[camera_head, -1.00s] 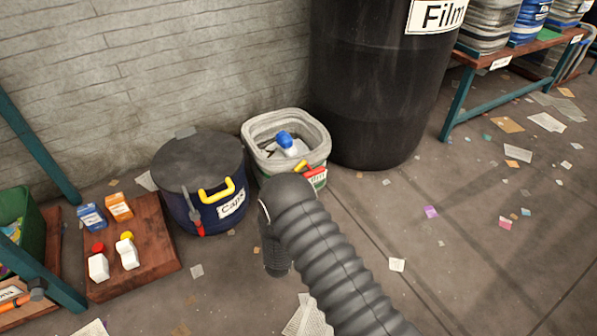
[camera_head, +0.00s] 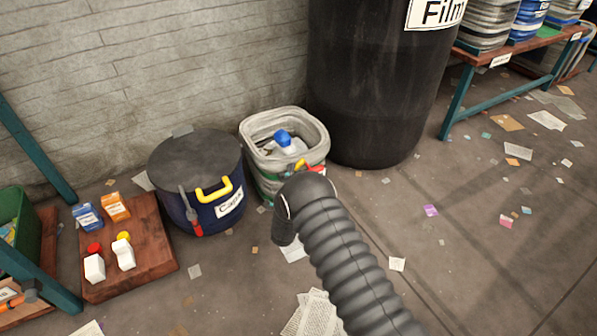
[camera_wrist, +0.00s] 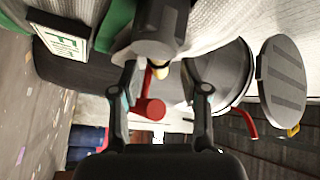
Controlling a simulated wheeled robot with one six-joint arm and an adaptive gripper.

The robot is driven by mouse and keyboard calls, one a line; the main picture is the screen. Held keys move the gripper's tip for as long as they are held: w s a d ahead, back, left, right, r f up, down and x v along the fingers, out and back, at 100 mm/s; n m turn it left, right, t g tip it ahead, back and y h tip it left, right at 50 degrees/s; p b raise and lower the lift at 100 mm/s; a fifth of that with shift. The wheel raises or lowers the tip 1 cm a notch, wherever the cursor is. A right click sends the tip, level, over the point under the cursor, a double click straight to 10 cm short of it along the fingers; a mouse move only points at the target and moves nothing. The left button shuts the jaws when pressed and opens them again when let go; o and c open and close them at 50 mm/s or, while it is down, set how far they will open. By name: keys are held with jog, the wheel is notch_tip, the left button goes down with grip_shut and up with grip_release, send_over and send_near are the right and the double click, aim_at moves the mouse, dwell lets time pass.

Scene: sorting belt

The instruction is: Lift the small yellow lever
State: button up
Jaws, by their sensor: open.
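A small yellow lever (camera_head: 299,165) shows at the front rim of the pale round bin (camera_head: 262,128), just above the end of my arm. In the wrist view a small yellow piece (camera_wrist: 161,71), probably this lever, shows between the fingertips, partly hidden by a grey rounded part. My gripper (camera_wrist: 160,82) is open, with one finger on each side of a red cylindrical knob (camera_wrist: 150,109) and the yellow piece. I cannot tell whether a finger touches either. In the head view my arm hides the gripper.
The dark blue caps bin (camera_head: 184,208) with a grey lid and yellow handle (camera_head: 214,190) stands left of the pale bin. A large black film barrel (camera_head: 365,100) stands close behind on the right. A wooden board (camera_head: 150,245) with small containers lies left. Floor at right is open, with scraps.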

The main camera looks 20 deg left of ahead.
jog(key=shift+x, duration=0.9)
